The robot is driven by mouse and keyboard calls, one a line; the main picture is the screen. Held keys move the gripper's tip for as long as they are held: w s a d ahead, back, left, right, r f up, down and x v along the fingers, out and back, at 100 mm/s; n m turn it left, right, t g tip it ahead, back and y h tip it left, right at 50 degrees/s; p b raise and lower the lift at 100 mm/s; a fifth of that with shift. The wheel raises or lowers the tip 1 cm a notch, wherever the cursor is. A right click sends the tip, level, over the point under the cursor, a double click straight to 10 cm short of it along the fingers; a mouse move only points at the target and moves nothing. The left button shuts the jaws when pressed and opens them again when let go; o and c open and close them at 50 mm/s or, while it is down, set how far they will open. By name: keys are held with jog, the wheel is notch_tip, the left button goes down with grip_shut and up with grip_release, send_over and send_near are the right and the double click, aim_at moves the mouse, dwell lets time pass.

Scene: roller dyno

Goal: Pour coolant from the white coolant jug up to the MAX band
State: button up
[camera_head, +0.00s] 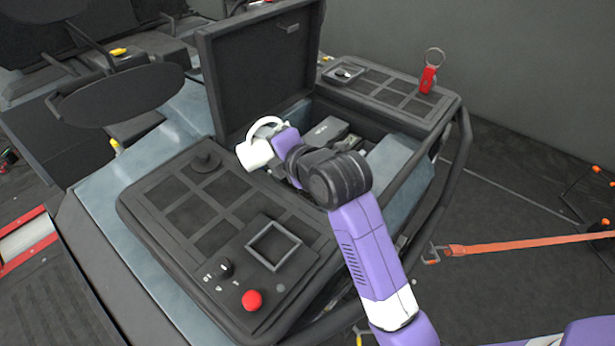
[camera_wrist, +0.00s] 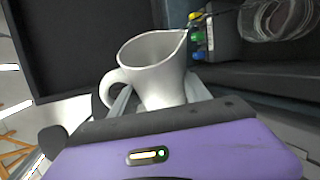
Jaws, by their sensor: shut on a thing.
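The white coolant jug (camera_head: 256,153) is above the near edge of the open bay, tilted in the head view. My gripper (camera_head: 280,146) is shut on it from the right. In the wrist view the jug (camera_wrist: 155,68) sits between my gripper's fingers (camera_wrist: 160,98), its handle to the left and its spout to the upper right. A thin pale line runs from the spout to the upper right; I cannot tell if it is liquid. A clear rounded vessel (camera_wrist: 278,18) shows at the upper right edge. No MAX band can be made out.
A raised black lid (camera_head: 262,65) stands behind the open bay (camera_head: 365,142). Near the jug is a black panel with a red button (camera_head: 252,300). A second panel bears a red tag (camera_head: 428,80). Yellow, green and blue caps (camera_wrist: 197,37) are right of the jug. Dark tube rails border the machine.

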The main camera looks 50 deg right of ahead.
jog(key=shift+w+a, duration=0.2)
jog(key=shift+w+a, duration=0.25)
dwell(0.3)
jog(key=shift+w+a, duration=0.15)
jog(key=shift+a, duration=0.1)
jog(key=shift+d+f, duration=0.1)
jog(key=shift+a, duration=0.25)
